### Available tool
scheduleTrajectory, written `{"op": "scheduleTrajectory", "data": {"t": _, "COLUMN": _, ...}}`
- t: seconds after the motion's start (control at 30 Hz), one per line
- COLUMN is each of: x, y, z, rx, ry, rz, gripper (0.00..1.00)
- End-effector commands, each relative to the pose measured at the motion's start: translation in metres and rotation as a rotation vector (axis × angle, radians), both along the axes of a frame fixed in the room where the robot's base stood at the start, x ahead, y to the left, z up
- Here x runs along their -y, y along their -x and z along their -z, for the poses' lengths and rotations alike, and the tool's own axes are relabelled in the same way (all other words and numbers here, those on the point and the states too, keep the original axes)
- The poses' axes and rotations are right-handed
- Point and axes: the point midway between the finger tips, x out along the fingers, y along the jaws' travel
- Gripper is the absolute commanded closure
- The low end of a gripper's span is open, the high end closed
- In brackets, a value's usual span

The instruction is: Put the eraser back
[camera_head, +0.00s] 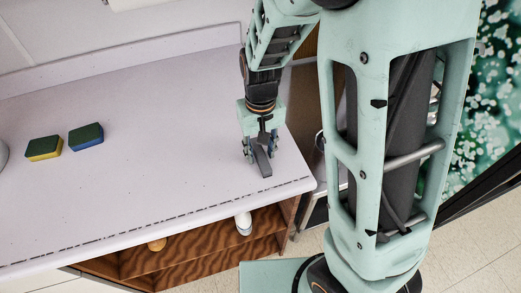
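Two small blocks lie apart on the pale counter (150,180) at the left: one with a dark green top and yellow body (44,148), the other with a dark green top and blue body (86,136). I cannot tell which, if either, is the eraser. My gripper (260,158) points down over the counter's right end, well to the right of both blocks. A dark grey bar-shaped piece shows between its fingers. I cannot tell whether this is a held thing or part of the gripper, nor whether its tip touches the counter.
Under the counter's front edge is an open wooden shelf (190,249) with an orange-yellow round thing (157,244) and a white rounded thing (243,223). A white object (3,154) is cut off at the left edge. The middle of the counter is clear. My arm hides much of the right side.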

Motion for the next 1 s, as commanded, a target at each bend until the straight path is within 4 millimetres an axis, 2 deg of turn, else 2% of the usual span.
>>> {"op": "scheduleTrajectory", "data": {"t": 0.37, "x": 0.000, "y": 0.000, "z": -0.006, "rx": 0.001, "ry": 0.000, "rz": -0.001, "gripper": 0.64}}
{"op": "scheduleTrajectory", "data": {"t": 0.47, "x": -0.001, "y": -0.001, "z": -0.020, "rx": 0.005, "ry": -0.002, "rz": -0.002, "gripper": 0.64}}
{"op": "scheduleTrajectory", "data": {"t": 0.8, "x": 0.000, "y": -0.001, "z": -0.092, "rx": 0.005, "ry": -0.001, "rz": -0.001, "gripper": 0.64}}
{"op": "scheduleTrajectory", "data": {"t": 1.0, "x": 0.000, "y": -0.001, "z": -0.117, "rx": 0.002, "ry": -0.001, "rz": 0.000, "gripper": 0.64}}
